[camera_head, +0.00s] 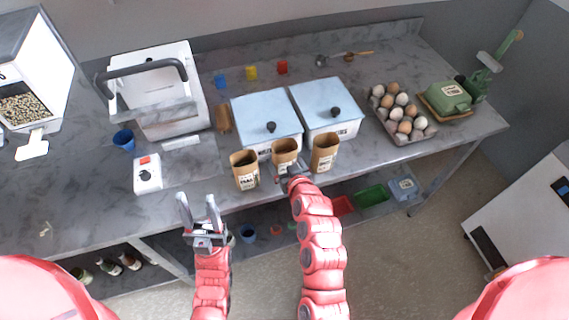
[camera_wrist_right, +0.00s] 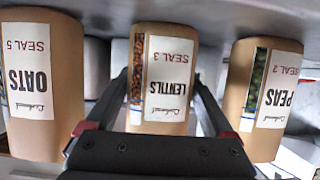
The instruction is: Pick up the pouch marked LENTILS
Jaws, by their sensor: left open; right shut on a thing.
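The brown pouch marked LENTILS (camera_head: 285,155) is the middle one of three pouches near the table's front edge. In the right wrist view the LENTILS pouch (camera_wrist_right: 165,80) stands between the two dark fingers, its label reading upside down. My right gripper (camera_head: 291,175) is shut on this pouch from the front; the fingers hide part of its sides. I cannot tell whether its base touches the table. My left gripper (camera_head: 199,212) is open and empty, in front of the table edge, left of the pouches.
The PEAS pouch (camera_head: 244,171) stands close on the left and the OATS pouch (camera_head: 325,152) close on the right. Two white bins with blue lids (camera_head: 267,112) (camera_head: 327,95) are just behind. An egg tray (camera_head: 416,133) is farther right. Bare table lies left of the PEAS pouch.

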